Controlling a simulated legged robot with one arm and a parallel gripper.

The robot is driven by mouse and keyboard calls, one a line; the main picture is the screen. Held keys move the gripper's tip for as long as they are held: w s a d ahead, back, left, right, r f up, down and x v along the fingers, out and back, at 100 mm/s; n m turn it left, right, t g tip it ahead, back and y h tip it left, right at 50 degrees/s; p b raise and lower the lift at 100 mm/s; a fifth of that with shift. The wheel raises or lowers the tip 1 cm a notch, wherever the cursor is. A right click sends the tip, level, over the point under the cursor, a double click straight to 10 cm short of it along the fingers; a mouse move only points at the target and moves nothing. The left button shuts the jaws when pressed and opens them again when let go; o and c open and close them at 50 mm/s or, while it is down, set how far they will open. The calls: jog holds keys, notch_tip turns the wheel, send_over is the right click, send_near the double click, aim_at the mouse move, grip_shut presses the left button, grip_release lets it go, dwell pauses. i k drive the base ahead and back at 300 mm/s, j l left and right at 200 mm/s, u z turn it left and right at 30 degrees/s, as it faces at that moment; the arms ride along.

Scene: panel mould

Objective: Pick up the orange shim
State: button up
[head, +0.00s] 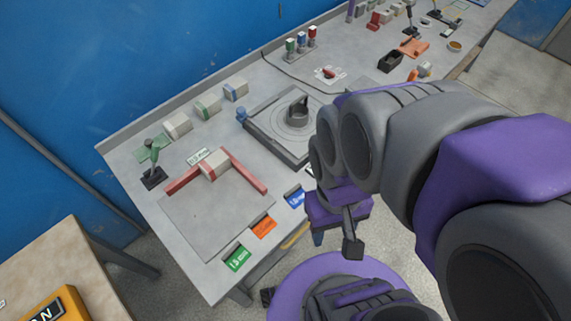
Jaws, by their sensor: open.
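The orange shim (264,227) is a small flat orange piece at the front edge of the grey bench, between a green shim (237,258) and a blue shim (294,198). My gripper (336,243) hangs beyond the bench's front edge, to the right of the orange shim and apart from it. It is open, with nothing seen between its fingers. My arm hides part of the bench to the right.
A flat grey plate (205,225) with red bars (245,172) lies behind the shims, with a red-banded block (213,166) by the bars. A square fixture (272,133) with a dark knob stands farther right. A wooden table (50,262) is at lower left.

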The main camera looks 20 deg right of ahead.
aim_at(262, 226)
jog(key=k+j, duration=0.25)
jog(key=k, duration=0.25)
jog(key=k+j, duration=0.3)
jog(key=k, duration=0.2)
